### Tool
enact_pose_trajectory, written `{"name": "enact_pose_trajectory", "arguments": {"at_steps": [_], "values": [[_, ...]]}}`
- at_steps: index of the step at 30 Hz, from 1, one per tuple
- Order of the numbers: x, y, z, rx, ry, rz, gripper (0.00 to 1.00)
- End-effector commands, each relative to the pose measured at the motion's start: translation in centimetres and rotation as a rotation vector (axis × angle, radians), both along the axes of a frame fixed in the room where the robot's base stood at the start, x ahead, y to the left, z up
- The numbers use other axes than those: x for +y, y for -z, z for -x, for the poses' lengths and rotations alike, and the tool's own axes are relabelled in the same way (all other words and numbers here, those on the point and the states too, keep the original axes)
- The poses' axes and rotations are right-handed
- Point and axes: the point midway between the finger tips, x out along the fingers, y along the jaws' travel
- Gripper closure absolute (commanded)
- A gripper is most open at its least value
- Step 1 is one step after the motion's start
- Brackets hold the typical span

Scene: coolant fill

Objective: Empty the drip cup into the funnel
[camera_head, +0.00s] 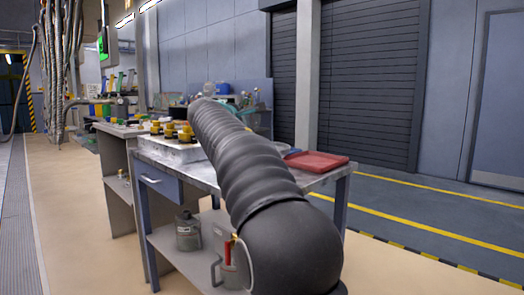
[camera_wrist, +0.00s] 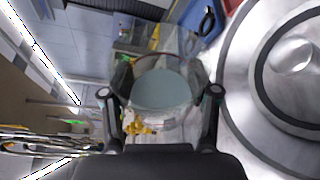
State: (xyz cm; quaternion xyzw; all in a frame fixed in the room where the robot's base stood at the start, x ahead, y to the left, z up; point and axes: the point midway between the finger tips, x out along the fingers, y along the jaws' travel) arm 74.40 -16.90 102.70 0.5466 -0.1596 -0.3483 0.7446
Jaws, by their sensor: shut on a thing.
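In the wrist view my gripper (camera_wrist: 159,93) has a finger on each side of a clear, see-through cup (camera_wrist: 160,122), and is shut on it. A pale blue-grey round face (camera_wrist: 160,89) shows inside the cup; I cannot tell whether it is liquid or the cup's bottom. Large grey metal rings (camera_wrist: 237,100) with a shiny round centre lie close on the right of the wrist view; I cannot tell whether this is the funnel. In the head view my own dark arm hides the gripper and the cup.
The metal-topped workbench (camera_head: 318,180) carries a red tray (camera_head: 316,161) at right and several yellow-capped bottles (camera_head: 170,131) in a white tray (camera_head: 168,150). Metal cans (camera_head: 188,232) stand on its lower shelf. Open floor (camera_head: 430,210) lies to the right.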

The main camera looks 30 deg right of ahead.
Motion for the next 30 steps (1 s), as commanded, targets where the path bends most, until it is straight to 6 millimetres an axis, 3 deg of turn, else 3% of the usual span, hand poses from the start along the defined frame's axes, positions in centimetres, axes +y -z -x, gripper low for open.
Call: {"name": "enact_pose_trajectory", "arguments": {"at_steps": [30], "values": [[-0.24, 0.19, 0.48, -0.103, 0.0, -0.046, 0.82]]}}
